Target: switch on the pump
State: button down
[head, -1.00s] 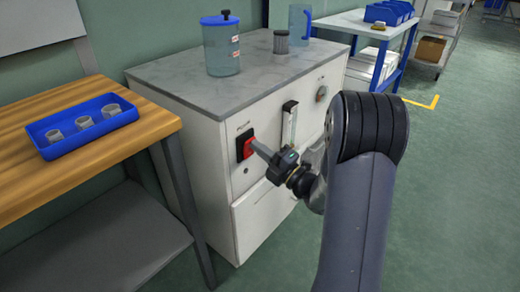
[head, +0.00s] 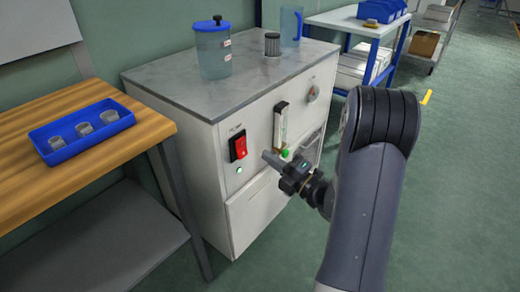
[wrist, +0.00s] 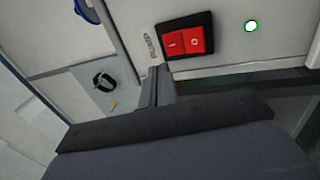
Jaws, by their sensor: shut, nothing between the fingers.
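The pump switch (head: 238,146) is a red rocker in a black frame on the front of the white cabinet. In the wrist view the switch (wrist: 187,42) shows two halves, marked I and O, with the word PUMP beside it. A small round lamp (head: 239,170) below the switch glows; in the wrist view the lamp (wrist: 251,27) is bright white with a green rim. My gripper (head: 268,157) is shut and empty, just right of the switch and apart from it. Its closed fingers (wrist: 160,85) point toward the panel in the wrist view.
The cabinet (head: 180,88) carries a blue lidded vessel (head: 213,50), a grey filter (head: 272,43) and a jug (head: 291,25). A flow meter (head: 281,122) and gauge (head: 313,93) are on its front. A wooden bench (head: 100,165) with a blue tray (head: 127,122) stands left.

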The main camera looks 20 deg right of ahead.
jog(key=r+p+v, duration=0.1)
jog(key=v, duration=0.5)
jog(key=shift+s+d+r, duration=0.2)
jog(key=shift+s, duration=0.1)
